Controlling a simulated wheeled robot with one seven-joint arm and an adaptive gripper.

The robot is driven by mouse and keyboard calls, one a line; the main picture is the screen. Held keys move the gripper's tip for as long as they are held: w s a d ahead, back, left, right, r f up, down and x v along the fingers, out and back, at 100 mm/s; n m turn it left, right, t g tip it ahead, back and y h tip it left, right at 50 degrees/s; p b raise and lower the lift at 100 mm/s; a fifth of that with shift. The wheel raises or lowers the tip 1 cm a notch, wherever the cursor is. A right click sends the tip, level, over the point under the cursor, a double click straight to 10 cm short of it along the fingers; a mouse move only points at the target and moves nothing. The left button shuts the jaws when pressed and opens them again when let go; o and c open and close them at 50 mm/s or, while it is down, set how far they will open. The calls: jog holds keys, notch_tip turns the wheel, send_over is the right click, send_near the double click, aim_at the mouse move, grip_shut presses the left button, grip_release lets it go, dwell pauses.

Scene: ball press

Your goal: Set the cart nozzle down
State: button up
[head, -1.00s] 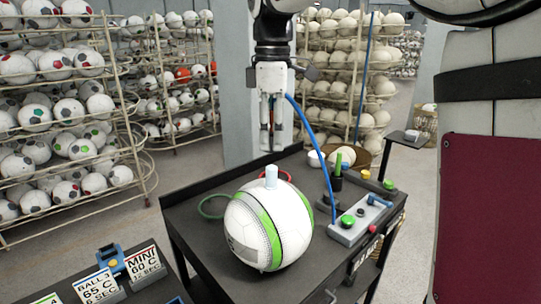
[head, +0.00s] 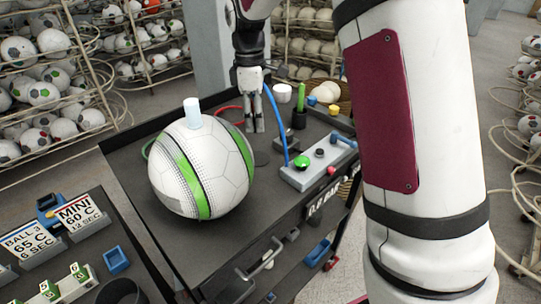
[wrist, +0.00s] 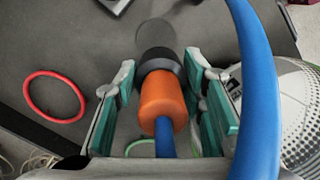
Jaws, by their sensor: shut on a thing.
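The cart nozzle (wrist: 162,103) is an orange collar with a dark front end, on a blue hose (wrist: 258,100). My gripper (wrist: 162,72) has its teal-padded fingers on both sides of it and is shut on it. In the head view my gripper (head: 254,130) points straight down, its tips at or just above the dark cart top (head: 240,240). The nozzle is mostly hidden there; the hose (head: 277,125) runs from the gripper to the control box (head: 318,165). I cannot tell whether the nozzle touches the cart top.
A white and green ball (head: 225,165) with a pale cylinder (head: 192,112) on top stands left of my gripper. A red ring (wrist: 30,95) lies on the cart. A black cup (head: 299,119) with a green stick and a white jar (head: 283,93) stand behind the box.

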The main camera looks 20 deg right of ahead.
jog(key=p, duration=0.1)
send_over(259, 159)
notch_tip(259, 159, down, 6)
jog(key=shift+f, duration=0.15)
jog(key=shift+f+p, duration=0.45)
jog(key=shift+f, duration=1.75)
jog(key=o, duration=1.3)
jog(key=shift+f, duration=0.15)
